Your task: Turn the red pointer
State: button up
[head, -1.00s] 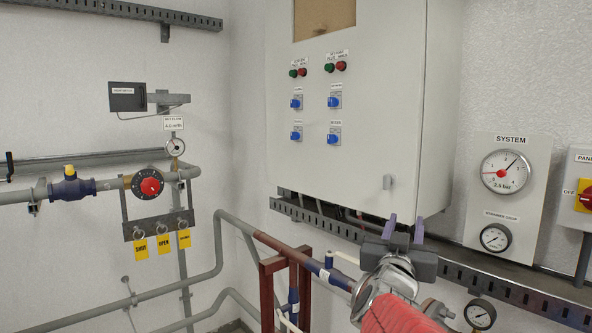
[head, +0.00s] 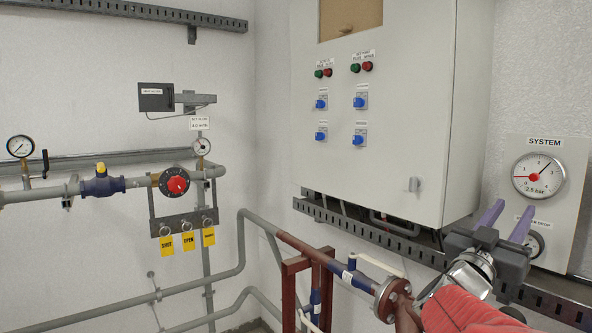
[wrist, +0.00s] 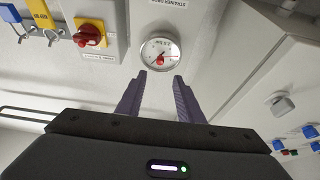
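The SYSTEM gauge (head: 550,182) is a round white dial on a pale board at the right of the head view. A red pointer (head: 523,177) lies across its left half, and a thin black needle points up and right. In the wrist view the dial (wrist: 169,45) appears upside down, with a red hub piece (wrist: 160,59) at its centre. My gripper (head: 505,211) is open and empty, below and left of the dial in the head view. In the wrist view its purple fingertips (wrist: 160,76) stand apart on either side just below the dial, not visibly touching it.
My fingers partly hide a smaller gauge (head: 536,245) under the dial. A grey cabinet (head: 420,120) stands to the left, above a slotted rail (head: 390,242). The wrist view shows a red rotary switch on yellow (wrist: 90,35). A red hand knob (head: 177,184) is on the left pipework.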

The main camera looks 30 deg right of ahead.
aim_at(533, 178)
jog(key=x, duration=1.2)
jog(key=shift+d, duration=0.25)
jog(key=shift+c, duration=0.2)
grip_shut()
jog(key=shift+a, duration=0.15)
